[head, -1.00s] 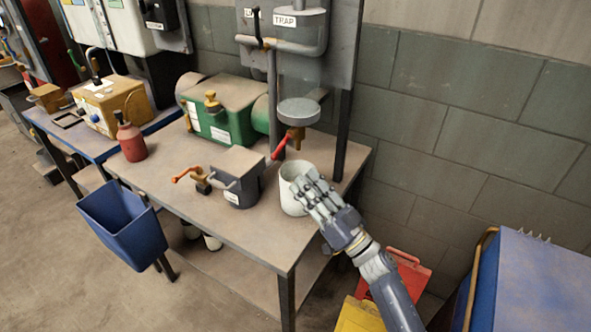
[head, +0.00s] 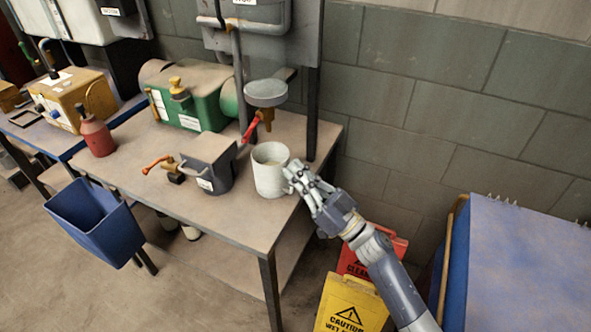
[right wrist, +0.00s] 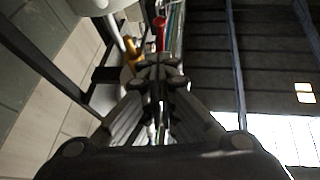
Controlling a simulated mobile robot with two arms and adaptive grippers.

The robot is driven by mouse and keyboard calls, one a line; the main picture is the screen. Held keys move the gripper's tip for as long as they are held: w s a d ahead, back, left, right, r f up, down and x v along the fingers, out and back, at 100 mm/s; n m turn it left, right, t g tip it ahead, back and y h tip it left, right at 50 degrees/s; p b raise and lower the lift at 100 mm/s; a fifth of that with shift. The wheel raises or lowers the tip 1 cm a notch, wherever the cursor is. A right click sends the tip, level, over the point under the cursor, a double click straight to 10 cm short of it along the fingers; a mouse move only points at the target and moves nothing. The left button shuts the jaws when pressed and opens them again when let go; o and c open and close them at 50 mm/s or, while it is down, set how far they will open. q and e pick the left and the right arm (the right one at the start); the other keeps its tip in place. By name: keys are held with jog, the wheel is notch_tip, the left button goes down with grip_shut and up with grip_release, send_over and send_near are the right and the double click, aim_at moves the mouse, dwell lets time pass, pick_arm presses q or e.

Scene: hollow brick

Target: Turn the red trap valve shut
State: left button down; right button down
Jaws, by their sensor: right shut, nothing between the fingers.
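The red trap valve handle (head: 251,129) hangs below a round grey trap bowl (head: 265,93) on a brass fitting (head: 266,117), slanting down to the left. In the right wrist view the red handle (right wrist: 160,32) shows beyond my fingers, with the brass fitting (right wrist: 131,47) left of it. A white cup (head: 270,170) stands on the bench below the valve. My right gripper (head: 292,178) is shut and empty, just right of the cup; whether it touches the cup I cannot tell. It is lower than the handle and to its right. My left gripper is not in view.
The bench (head: 235,222) also holds a grey vise-like block (head: 210,162) with an orange handle, a green machine (head: 195,100) and a red bottle (head: 96,136). A blue bin (head: 95,222) hangs in front. Yellow (head: 348,305) and red caution signs stand near my right arm.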

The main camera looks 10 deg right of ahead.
aim_at(244, 137)
jog(key=p+x, duration=0.1)
jog(key=x, duration=1)
jog(key=shift+p, duration=0.4)
jog(key=shift+w+a+f+m+t+b, duration=0.15)
jog(key=shift+t+b, duration=0.3)
jog(key=shift+b, duration=0.3)
jog(key=shift+w+a+m+t+b, duration=0.15)
jog(key=shift+t+b, duration=0.3)
jog(key=shift+b, duration=0.3)
jog(key=shift+y, duration=0.3)
jog(key=shift+w+a+r+b, duration=0.45)
jog(key=shift+w+a, duration=0.1)
jog(key=shift+a, duration=0.25)
jog(key=shift+w+a+r+b, duration=0.4)
jog(key=shift+w+a, duration=0.2)
jog(key=shift+a, duration=0.2)
jog(key=shift+r, duration=0.1)
